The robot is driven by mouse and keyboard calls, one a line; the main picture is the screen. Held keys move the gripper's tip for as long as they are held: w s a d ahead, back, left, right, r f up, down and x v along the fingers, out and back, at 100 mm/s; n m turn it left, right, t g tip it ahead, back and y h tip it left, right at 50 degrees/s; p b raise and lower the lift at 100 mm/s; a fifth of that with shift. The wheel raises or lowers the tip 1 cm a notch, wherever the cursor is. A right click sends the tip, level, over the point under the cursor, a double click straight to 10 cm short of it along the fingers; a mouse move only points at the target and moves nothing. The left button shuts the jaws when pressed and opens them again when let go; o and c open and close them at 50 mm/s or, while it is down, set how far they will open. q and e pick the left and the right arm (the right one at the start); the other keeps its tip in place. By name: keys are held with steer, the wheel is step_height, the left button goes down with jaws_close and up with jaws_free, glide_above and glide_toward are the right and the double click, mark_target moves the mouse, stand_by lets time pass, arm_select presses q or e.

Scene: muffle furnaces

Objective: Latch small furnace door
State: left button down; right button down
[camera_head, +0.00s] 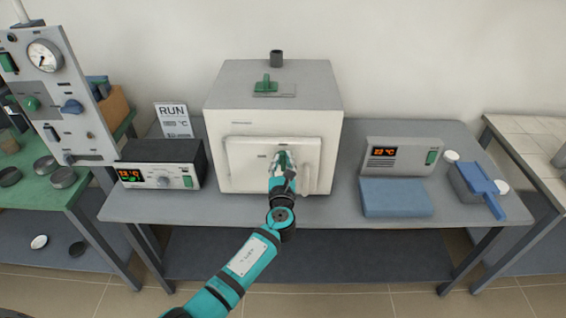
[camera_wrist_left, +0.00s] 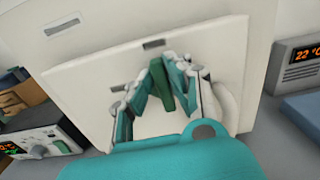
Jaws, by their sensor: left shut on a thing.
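The small furnace (camera_head: 272,88) is a pale box in the middle of the grey table. Its white door (camera_head: 245,158) is on the front face and looks closed against the body. My left gripper (camera_head: 282,158) is at the door's front, right of its middle. In the left wrist view the door (camera_wrist_left: 90,85) fills the middle, and my left gripper (camera_wrist_left: 163,75) is shut on a green latch handle (camera_wrist_left: 161,84). The handle stands roughly upright, slightly tilted, between the fingers. A white curved door handle (camera_wrist_left: 228,100) is just right of the fingers. My right gripper is not in view.
A controller box (camera_head: 162,165) with a lit display stands left of the furnace. A grey display unit (camera_head: 402,157) and a blue block (camera_head: 395,197) are at right, with a blue scoop-like tool (camera_head: 482,187) beyond. A gauge panel (camera_head: 58,95) stands far left.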

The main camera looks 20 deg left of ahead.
arm_select(q)
steer(key=n+b, duration=0.2)
steer(key=n, duration=0.1)
steer(key=n+b, duration=0.1)
steer(key=shift+s+a+f, duration=0.1)
steer(key=shift+a+f, duration=0.2)
steer(key=n+b, duration=0.3)
steer(key=n, duration=0.1)
steer(key=f+n+b, duration=0.1)
steer(key=n+b, duration=0.1)
steer(key=n, duration=0.3)
steer(key=a+n+b, duration=0.1)
steer(key=n+b, duration=0.2)
steer(key=n, duration=0.1)
steer(key=shift+s+f+b, duration=0.15)
steer(key=shift+b, duration=0.15)
steer(key=shift+n, duration=0.4)
steer(key=c, duration=1.3)
jaws_free()
steer(key=shift+s, duration=0.1)
